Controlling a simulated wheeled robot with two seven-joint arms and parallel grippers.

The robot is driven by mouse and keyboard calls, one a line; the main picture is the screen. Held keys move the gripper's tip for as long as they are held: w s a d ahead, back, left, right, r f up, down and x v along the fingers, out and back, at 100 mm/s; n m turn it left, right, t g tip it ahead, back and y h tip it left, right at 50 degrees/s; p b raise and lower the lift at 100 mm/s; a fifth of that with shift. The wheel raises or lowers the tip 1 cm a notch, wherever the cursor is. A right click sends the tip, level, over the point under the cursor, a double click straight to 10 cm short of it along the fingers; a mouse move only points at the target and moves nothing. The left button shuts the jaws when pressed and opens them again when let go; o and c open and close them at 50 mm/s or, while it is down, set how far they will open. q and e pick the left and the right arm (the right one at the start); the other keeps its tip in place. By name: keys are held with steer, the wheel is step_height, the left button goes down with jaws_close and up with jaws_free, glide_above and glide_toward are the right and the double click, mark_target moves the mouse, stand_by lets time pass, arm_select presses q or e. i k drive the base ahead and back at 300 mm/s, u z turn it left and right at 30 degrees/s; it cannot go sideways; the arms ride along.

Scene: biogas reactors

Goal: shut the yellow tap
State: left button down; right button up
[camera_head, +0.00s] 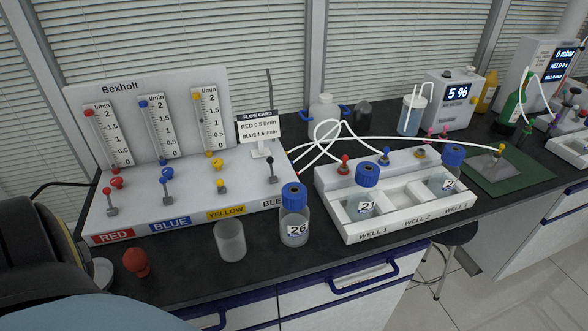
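The yellow tap (221,186) is a small yellow-and-grey valve with a short handle, on the sloped white front of the Bexholt gas panel (130,217). It sits above the YELLOW label (226,212). A yellow knob (217,164) is just behind it, below the yellow flow tube (205,118). The tap's handle is too small to tell open from shut. Neither of my grippers shows in this view, and nothing visible touches the tap.
Beside it are the blue tap (168,187), red tap (111,198) and bleed tap (274,172). The white well tray (345,226) is right.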

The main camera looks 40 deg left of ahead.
mark_target(219, 183)
steer(key=z, duration=0.95)
steer(key=k, duration=0.55)
steer(key=u, duration=1.2)
